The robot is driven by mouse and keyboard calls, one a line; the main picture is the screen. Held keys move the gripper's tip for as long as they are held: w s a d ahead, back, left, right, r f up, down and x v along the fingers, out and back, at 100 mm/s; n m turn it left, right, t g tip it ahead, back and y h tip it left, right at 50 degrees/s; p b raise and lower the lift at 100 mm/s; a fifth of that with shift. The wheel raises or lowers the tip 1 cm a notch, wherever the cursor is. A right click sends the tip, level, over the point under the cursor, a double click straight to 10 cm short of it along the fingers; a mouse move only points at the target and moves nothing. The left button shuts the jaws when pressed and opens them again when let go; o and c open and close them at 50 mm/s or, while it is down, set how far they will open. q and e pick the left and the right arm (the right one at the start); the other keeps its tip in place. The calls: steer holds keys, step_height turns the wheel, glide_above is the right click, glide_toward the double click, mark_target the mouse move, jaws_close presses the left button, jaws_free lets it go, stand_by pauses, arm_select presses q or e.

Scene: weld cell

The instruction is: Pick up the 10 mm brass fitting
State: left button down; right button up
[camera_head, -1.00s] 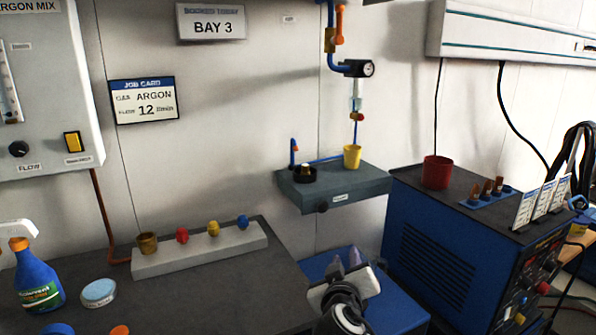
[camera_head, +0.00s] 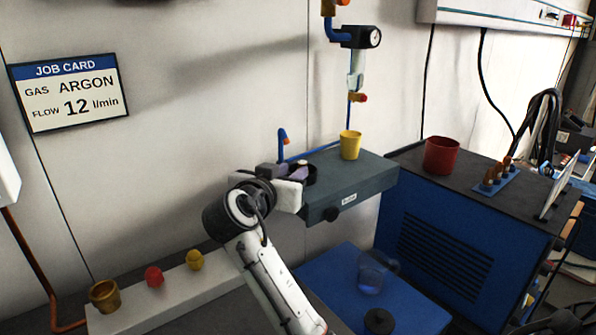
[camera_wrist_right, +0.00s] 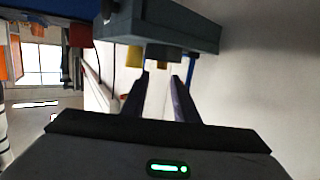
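My right gripper (camera_head: 285,172) is at the left end of the grey wall shelf (camera_head: 362,178), beside a dark round dish (camera_head: 311,173) that it partly covers. In the right wrist view the gripper's fingers (camera_wrist_right: 164,85) are apart with nothing between them, pointing at the shelf, which appears upside down. The dish shows there as a dark block (camera_wrist_right: 165,52) just beyond the fingertips. A brass-coloured cup-like piece (camera_head: 104,296) stands on the pale rack at the lower left; no size is readable. My left gripper is not in view.
A yellow cup (camera_head: 350,145) stands on the shelf right of the dish. A red cup (camera_head: 441,156) stands on the blue welder. Red (camera_head: 154,276) and yellow (camera_head: 195,260) pieces sit on the rack. A clear jug (camera_head: 372,272) stands below the shelf.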

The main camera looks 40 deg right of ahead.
mark_target(301, 165)
steer(key=b+x, duration=0.1)
steer(key=x, duration=0.5)
steer(key=shift+w+d+f, duration=0.15)
steer(key=shift+w+f, duration=0.05)
jaws_close()
